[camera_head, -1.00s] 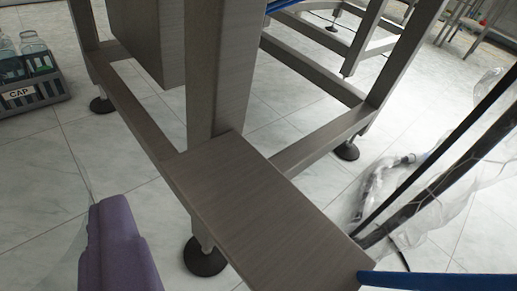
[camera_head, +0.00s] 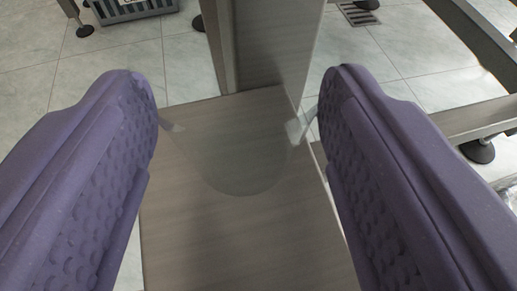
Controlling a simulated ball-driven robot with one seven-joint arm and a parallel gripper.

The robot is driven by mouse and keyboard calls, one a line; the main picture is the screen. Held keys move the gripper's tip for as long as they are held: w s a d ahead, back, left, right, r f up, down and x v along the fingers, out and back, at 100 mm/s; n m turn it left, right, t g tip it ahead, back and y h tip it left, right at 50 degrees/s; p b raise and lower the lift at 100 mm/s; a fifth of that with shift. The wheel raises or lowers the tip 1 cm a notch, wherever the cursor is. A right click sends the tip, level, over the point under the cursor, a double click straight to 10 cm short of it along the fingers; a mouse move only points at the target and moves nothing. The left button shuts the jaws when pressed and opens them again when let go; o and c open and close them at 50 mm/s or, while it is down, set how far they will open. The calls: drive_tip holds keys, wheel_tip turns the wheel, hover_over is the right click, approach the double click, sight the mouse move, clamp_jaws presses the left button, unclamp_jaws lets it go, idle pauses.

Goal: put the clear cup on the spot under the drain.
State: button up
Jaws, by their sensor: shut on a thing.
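My gripper (camera_head: 238,98) has two purple padded fingers, one on each side of the view. It is shut on the clear cup (camera_head: 240,165), which is nearly invisible between the fingertips. The cup shows as a faint rounded outline with a small pale patch at each side near the fingers. It is in front of a grey metal shelf (camera_head: 235,250) at the foot of a metal post. I cannot tell whether the cup touches the shelf. No marked spot and no drain outlet over the shelf can be made out.
The metal post (camera_head: 265,50) rises from the far end of the shelf. Frame legs and a beam (camera_head: 470,120) stand at the right. A grey crate (camera_head: 125,8) is at the top left. A slotted floor grate (camera_head: 358,13) lies at the top. The tiled floor at the left is mostly clear.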

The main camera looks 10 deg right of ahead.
drive_tip(key=shift+r, duration=0.1)
drive_tip(key=o, duration=1.1)
drive_tip(key=p+v, duration=0.3)
drive_tip(key=v, duration=0.4)
drive_tip(key=shift+s+r, duration=0.1)
drive_tip(key=shift+s, duration=0.15)
